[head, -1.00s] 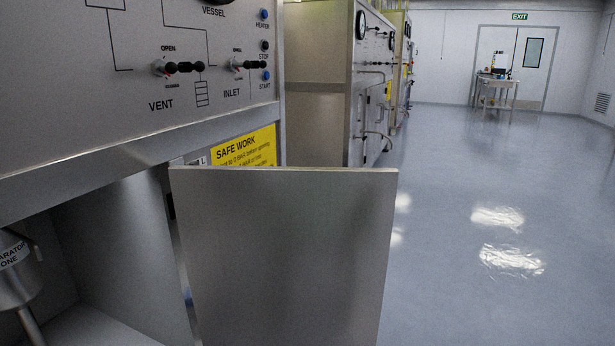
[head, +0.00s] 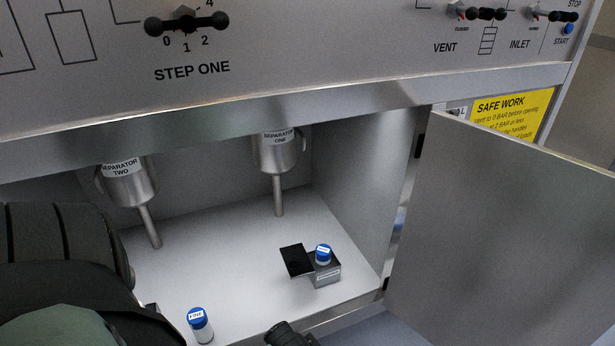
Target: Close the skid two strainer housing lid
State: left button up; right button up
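No strainer housing lid is identifiable in the head view, and no skid number is readable. The view looks into an open skid cabinet (head: 225,232) under a control panel (head: 300,60) marked STEP ONE. The cabinet door (head: 510,235) stands swung open at the right. A dark arm part of mine fills the lower left and hides part of the cabinet. Neither gripper's fingers can be made out.
Separator one (head: 276,155) and separator two (head: 128,183) hang inside, with pipes pointing down. A blue-capped vial (head: 323,253) sits at a small grey block with a black plate (head: 295,260). Another vial (head: 199,325) stands nearer.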

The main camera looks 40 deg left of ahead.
aim_at(297, 263)
jog(key=i+l+u, duration=0.2)
jog(key=l+u, duration=0.3)
jog(key=u, duration=1.25)
